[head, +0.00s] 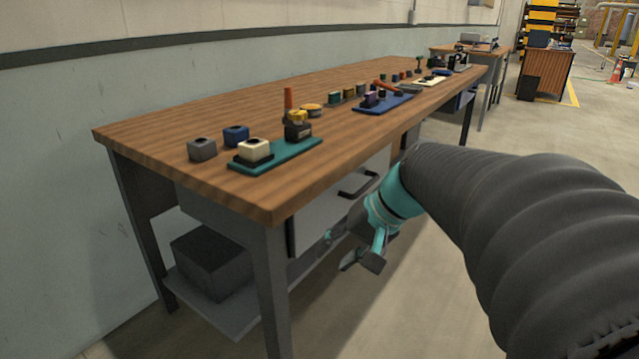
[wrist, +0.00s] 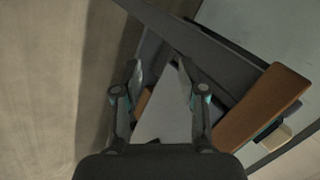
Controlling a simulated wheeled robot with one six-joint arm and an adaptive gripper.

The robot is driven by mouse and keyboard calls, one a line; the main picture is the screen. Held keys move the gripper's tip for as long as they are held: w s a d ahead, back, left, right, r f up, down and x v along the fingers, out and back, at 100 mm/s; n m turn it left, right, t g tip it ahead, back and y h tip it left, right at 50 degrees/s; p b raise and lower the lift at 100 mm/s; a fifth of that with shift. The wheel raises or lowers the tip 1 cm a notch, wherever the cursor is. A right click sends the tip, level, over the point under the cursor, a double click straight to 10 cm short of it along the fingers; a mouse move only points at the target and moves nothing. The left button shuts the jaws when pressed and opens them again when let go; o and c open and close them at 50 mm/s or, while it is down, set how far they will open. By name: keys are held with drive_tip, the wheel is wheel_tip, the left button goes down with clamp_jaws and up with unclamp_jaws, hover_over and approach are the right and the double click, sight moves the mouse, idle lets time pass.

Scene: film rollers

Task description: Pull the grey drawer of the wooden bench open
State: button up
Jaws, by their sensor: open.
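The wooden bench (head: 230,120) runs from the near left to the back right in the head view. Its grey drawer (head: 325,208) sits under the top on the side facing my arm, with a dark bar handle (head: 357,184). The drawer looks shut. My gripper (head: 338,252) is open and empty, lower than the handle and in front of the bench side, apart from the handle as far as I can tell. In the wrist view the spread fingers (wrist: 158,72) frame a pale grey panel (wrist: 165,115), and the wooden top's edge (wrist: 262,105) lies right. The handle is not clear there.
A dark box (head: 212,262) stands on the bench's lower shelf (head: 235,315). A teal tray (head: 285,157), a blue tray (head: 385,103) and several small parts lie on top. The floor (head: 455,255) beside the bench is open.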

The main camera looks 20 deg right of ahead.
drive_tip(key=w+d+m+t+y+b, duration=0.1)
drive_tip(key=w+d+m+y, duration=0.1)
drive_tip(key=w+d, duration=0.35)
drive_tip(key=m+t+y+b, duration=0.2)
drive_tip(key=m+t, duration=0.2)
drive_tip(key=t, duration=0.3)
approach(369, 187)
drive_tip(key=x, duration=1.1)
clamp_jaws()
